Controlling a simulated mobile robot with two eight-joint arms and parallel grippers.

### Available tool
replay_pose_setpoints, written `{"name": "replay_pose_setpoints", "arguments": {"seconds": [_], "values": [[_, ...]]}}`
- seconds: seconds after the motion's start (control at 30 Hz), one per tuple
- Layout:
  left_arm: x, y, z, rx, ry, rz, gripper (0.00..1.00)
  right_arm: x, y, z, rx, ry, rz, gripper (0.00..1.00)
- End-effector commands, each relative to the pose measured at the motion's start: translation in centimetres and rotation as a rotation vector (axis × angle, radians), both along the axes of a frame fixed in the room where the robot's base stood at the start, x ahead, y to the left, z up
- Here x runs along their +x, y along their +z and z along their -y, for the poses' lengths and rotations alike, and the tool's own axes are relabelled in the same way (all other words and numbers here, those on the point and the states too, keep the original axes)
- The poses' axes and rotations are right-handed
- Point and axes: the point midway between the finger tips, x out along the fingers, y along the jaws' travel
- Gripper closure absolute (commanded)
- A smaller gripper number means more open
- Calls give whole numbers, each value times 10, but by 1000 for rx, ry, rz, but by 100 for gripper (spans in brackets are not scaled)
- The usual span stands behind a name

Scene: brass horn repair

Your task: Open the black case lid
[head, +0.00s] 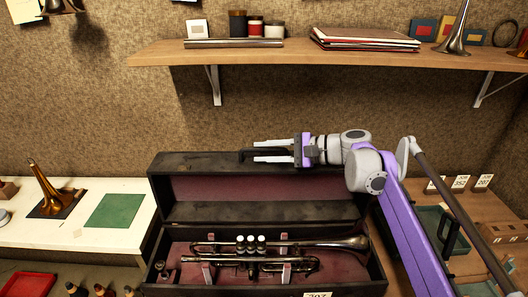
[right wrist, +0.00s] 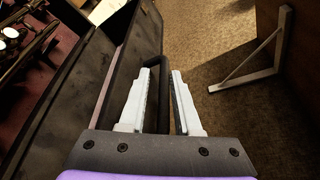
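The black case (head: 374,279) stands on the bench with its lid (head: 195,160) raised at the back, showing a dark red lining. A silvery trumpet (head: 325,244) lies inside the case body. My right gripper (head: 268,150) is at the top of the raised lid, its two pale fingers apart around the lid's dark handle (head: 246,156). In the right wrist view the handle (right wrist: 162,85) shows between the fingers (right wrist: 160,95), beside the dark lid (right wrist: 115,65). The fingers look wider apart than the handle. My left gripper is not in view.
A wooden shelf (head: 290,51) with books and jars hangs above the lid, on brackets (head: 213,85). A brass horn piece (head: 55,196) and a green mat (head: 115,211) are on the white bench at left. Small number cards stand at right.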

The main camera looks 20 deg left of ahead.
Motion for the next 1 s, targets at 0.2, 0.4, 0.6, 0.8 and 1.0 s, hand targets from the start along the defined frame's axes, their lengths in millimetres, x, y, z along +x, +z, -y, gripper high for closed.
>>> {"name": "replay_pose_setpoints", "arguments": {"seconds": [0.2,0.4,0.6,0.8,1.0], "values": [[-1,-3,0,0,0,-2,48,0,7,35,-2,-5,0,72],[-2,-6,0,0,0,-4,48,-1,16,74,-2,-5,-1,72],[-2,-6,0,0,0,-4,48,-3,23,98,-2,-2,1,72],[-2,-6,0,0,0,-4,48,-3,24,103,-1,-2,0,72],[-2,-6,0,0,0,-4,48,-3,24,102,-1,-2,0,72]]}}
